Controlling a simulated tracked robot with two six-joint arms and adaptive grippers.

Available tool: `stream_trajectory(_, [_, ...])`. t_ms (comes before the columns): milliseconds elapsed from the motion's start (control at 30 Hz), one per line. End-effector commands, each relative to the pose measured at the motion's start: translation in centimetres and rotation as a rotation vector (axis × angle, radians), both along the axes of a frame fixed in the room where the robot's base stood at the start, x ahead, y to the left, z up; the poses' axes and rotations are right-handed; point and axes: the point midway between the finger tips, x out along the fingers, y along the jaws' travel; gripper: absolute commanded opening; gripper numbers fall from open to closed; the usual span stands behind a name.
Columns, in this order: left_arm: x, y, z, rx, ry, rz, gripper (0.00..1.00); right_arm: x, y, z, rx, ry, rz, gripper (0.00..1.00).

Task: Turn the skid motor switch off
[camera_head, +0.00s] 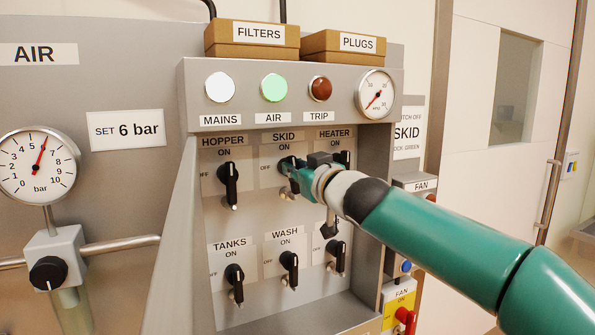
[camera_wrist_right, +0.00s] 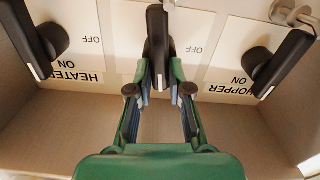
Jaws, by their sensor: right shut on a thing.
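The skid motor switch is a black lever knob under the SKID label (camera_head: 284,136) in the top row of the panel. In the head view my right gripper (camera_head: 294,172) covers most of it. In the wrist view, which is upside down, the skid switch's black lever (camera_wrist_right: 157,45) stands between the fingers of my right gripper (camera_wrist_right: 158,92). The gripper is shut on the lever, one finger on each side. The lever's white-marked end points toward the ON side, not toward the OFF mark (camera_wrist_right: 196,50). My left gripper is not in view.
The HOPPER switch (camera_head: 229,185) and the HEATER switch (camera_wrist_right: 30,42) flank it closely. TANKS (camera_head: 235,284) and WASH (camera_head: 290,268) switches sit below. Side walls and an upper ledge with lamps and a dial (camera_head: 376,94) enclose the recessed panel. FILTERS (camera_head: 252,39) and PLUGS boxes (camera_head: 343,47) stand on top.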

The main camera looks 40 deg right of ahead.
Motion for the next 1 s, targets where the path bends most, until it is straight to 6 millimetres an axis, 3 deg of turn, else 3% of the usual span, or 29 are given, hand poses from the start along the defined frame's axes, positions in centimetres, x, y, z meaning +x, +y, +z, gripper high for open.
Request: stream_trajectory(1000, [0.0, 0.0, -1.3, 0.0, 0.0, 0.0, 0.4, 0.3, 0.7, -0.7, -0.897, 0.285, 0.004, 0.0])
